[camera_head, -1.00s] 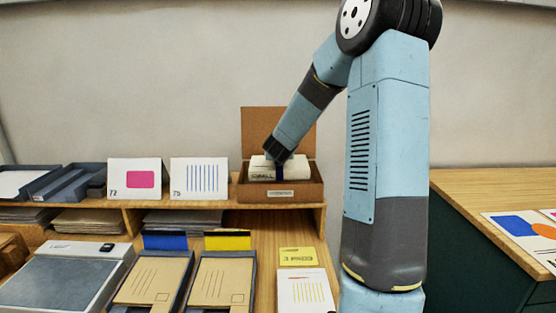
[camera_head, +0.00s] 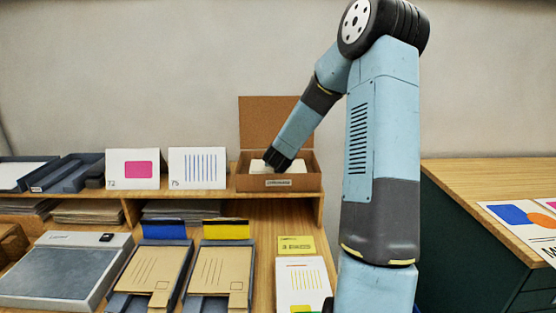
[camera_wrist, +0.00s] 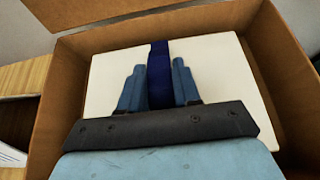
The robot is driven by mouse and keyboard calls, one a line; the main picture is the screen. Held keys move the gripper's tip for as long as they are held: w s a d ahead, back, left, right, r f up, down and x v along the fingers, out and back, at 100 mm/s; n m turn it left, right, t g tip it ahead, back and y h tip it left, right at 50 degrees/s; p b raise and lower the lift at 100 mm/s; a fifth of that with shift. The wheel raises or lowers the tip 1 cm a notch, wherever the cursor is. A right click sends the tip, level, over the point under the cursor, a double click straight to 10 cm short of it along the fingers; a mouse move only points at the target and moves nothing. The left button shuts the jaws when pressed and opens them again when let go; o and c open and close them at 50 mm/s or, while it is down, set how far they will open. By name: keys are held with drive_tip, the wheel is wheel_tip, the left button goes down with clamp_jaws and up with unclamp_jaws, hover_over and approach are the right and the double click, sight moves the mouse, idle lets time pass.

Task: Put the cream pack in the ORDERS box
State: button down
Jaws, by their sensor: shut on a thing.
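The cream pack (camera_wrist: 218,85) is inside the brown cardboard box, with a dark blue band around its middle. In the head view only part of the pack (camera_head: 293,165) shows above the box's front wall. My gripper (camera_wrist: 158,75) is shut on the pack, its two fingers on either side of the blue band. In the head view my gripper (camera_head: 275,160) reaches down into the box, and its fingertips are hidden. The box (camera_head: 246,184) stands on the shelf with its lid open at the back. Its front label is too small to read surely.
Cards with a pink block (camera_head: 139,169) and blue stripes (camera_head: 197,168) stand left of the box. Dark trays (camera_head: 66,175) are further left. Below are a grey scale (camera_head: 65,270) and brown envelopes (camera_head: 153,275) in holders. Another table (camera_head: 480,180) stands at the right.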

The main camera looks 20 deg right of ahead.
drive_tip(key=c, duration=0.8)
unclamp_jaws()
drive_tip(key=shift+f, duration=0.1)
drive_tip(key=shift+s+a, duration=0.1)
drive_tip(key=v, duration=1.1)
drive_tip(key=shift+s+r, duration=0.25)
drive_tip(key=s+a+r+n+g+y, duration=0.15)
drive_tip(key=s+a+r+n, duration=0.35)
drive_tip(key=n, duration=0.6)
drive_tip(key=s+a+r+n+g+y, duration=0.1)
drive_tip(key=s+a+r+n+y, duration=0.2)
drive_tip(key=s+a+n, duration=0.65)
drive_tip(key=s+d+r+n+g, duration=0.1)
drive_tip(key=s+r+n, duration=0.1)
drive_tip(key=s+n, duration=0.7)
drive_tip(key=s+d+r+n+g, duration=0.1)
drive_tip(key=s+r+n+g, duration=0.1)
drive_tip(key=s+n, duration=0.8)
drive_tip(key=shift+n, duration=0.55)
